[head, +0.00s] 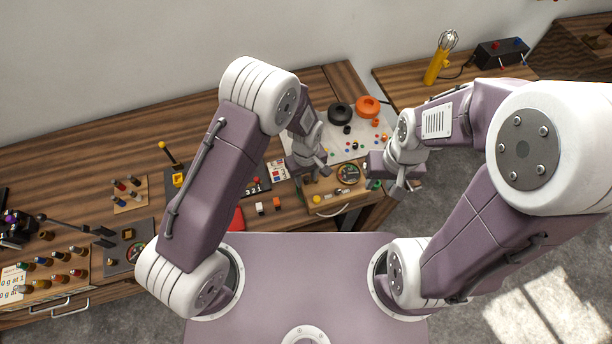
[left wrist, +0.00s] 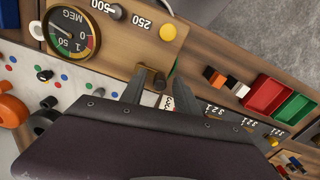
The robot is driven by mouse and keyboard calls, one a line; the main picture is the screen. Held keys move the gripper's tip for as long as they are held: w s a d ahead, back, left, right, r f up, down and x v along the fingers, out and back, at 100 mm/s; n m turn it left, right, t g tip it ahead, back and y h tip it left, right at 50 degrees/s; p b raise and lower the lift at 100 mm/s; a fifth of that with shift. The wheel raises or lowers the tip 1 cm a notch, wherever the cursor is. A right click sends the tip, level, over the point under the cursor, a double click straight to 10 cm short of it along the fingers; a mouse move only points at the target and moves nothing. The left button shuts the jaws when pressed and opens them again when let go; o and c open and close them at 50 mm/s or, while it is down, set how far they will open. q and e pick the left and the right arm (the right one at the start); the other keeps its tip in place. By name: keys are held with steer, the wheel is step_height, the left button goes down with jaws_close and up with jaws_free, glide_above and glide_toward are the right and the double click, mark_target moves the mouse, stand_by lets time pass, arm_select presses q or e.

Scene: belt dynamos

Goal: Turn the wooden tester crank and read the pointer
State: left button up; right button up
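The wooden tester (head: 328,203) sits at the table's front right edge. The dial also shows in the head view (head: 347,173). The tester's crank knob (left wrist: 159,82) is dark brown. My left gripper (left wrist: 156,75) is open, with one finger on each side of the knob; contact is unclear. It also shows in the head view (head: 317,171). My right gripper (head: 405,190) hangs right of the tester, its opening unclear.
Behind are a white mat (head: 330,141) with black and orange rings (head: 367,107). Red (left wrist: 266,95) and green (left wrist: 295,110) trays lie nearby. A floor gap separates the right table.

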arm_select(q)
jaws_close()
steer(key=shift+w+m, duration=0.1)
steer(key=shift+m, duration=0.2)
